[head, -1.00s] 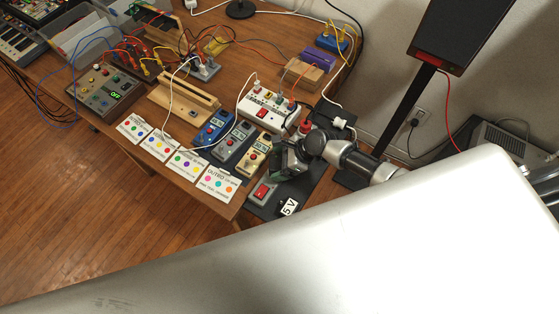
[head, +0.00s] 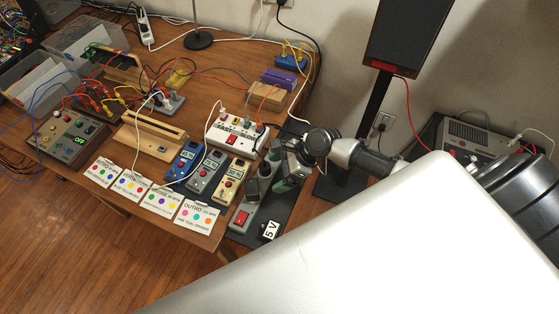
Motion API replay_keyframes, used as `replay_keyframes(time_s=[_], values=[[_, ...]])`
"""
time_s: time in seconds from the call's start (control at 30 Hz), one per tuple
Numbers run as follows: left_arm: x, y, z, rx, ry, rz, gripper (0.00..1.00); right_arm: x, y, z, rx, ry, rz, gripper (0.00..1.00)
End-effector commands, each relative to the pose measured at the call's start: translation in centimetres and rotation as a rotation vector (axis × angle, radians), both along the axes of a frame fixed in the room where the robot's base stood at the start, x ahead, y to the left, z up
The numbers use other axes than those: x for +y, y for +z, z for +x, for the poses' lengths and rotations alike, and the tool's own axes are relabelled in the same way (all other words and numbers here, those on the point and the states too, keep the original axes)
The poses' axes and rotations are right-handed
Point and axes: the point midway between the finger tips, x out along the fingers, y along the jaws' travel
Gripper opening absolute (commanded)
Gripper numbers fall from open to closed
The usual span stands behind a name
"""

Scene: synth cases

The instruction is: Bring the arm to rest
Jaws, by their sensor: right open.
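My right gripper (head: 275,172) is at the right end of the wooden table (head: 215,75), with its arm coming in from the right. Its jaws are open and point down over a grey power strip with a red switch (head: 241,217) on a black mat. I see nothing held between the jaws. Dark plug-like blocks sit beside the fingers, and I cannot tell whether the fingers touch them. My left gripper is not in view.
Three small meter boxes, one of them blue (head: 184,161), and a white socket box (head: 236,136) stand left of the gripper. Printed cards (head: 197,215) line the front edge. A black speaker (head: 410,35) on a stand rises behind my arm. Cables cross the table.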

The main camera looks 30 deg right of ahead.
Motion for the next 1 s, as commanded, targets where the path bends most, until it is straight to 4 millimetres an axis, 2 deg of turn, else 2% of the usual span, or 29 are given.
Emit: replay_keyframes(time_s=[0.7, 0.77, 0.87, 1.0], values=[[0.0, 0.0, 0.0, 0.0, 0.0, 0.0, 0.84, 0.0, 0.4, -0.5, -0.012, 0.024, -0.007, 0.93], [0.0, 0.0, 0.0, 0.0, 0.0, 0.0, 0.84, 0.8, 0.4, -1.1, -0.044, 0.079, -0.024, 0.93], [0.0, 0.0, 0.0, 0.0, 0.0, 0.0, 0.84, 2.8, 0.4, -3.1, -0.158, 0.254, -0.086, 0.93], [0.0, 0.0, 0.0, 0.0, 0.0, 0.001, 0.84, 5.6, 1.1, -6.8, -0.407, 0.608, -0.237, 0.93]])
